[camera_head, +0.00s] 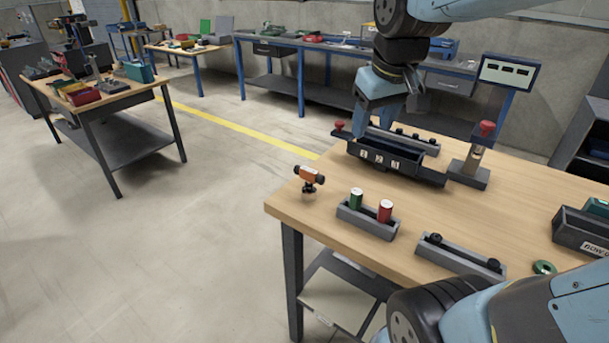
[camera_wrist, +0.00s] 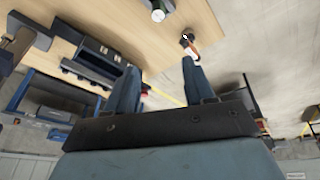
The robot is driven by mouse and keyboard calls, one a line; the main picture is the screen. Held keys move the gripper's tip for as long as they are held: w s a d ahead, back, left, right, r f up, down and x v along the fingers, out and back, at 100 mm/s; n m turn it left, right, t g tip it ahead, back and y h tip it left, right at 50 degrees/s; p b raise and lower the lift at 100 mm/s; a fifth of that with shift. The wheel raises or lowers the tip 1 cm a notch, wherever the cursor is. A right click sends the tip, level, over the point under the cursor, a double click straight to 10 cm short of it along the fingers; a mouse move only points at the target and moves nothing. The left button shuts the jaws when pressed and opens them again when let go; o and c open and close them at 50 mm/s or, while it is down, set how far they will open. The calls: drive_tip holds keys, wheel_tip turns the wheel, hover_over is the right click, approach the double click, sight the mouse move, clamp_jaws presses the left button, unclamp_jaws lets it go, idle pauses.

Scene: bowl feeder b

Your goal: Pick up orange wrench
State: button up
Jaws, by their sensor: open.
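The orange wrench (camera_head: 309,174) is a short orange piece with dark ends. It stands on a small dark foot near the left corner of the wooden table (camera_head: 455,217). In the wrist view the orange piece (camera_wrist: 192,46) shows just beyond the tip of the right finger, partly hidden by it. My gripper (camera_head: 386,117) is above the back of the table, over the numbered black tray (camera_head: 388,172), to the right of and apart from the wrench. Its two blue fingers (camera_wrist: 160,70) are open with nothing between them.
A grey holder (camera_head: 367,222) with a green and a red cylinder stands right of the wrench. A long grey holder (camera_head: 461,257) lies nearer the front. A post with a red knob (camera_head: 487,130) and a display (camera_head: 508,71) stand at the back. Wood around the wrench is clear.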

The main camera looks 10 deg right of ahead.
drive_tip(key=w+a+f+n+g, duration=0.25)
drive_tip(key=w+a+f, duration=0.2)
drive_tip(key=w, duration=0.35)
drive_tip(key=n+g, duration=0.1)
drive_tip(key=n, duration=0.3)
hover_over(309, 180)
drive_tip(key=w, duration=0.2)
wheel_tip(309, 180, down, 5)
drive_tip(key=shift+a+f, duration=0.2)
drive_tip(key=shift+f, duration=0.05)
wheel_tip(309, 180, down, 8)
drive_tip(key=shift+s, duration=0.1)
drive_tip(key=shift+s+d+f, duration=0.15)
drive_tip(key=shift+f, duration=1.25)
drive_tip(key=shift+s+d+f, duration=0.1)
drive_tip(key=shift+d+f, duration=0.05)
drive_tip(key=shift+f, duration=1.2)
clamp_jaws()
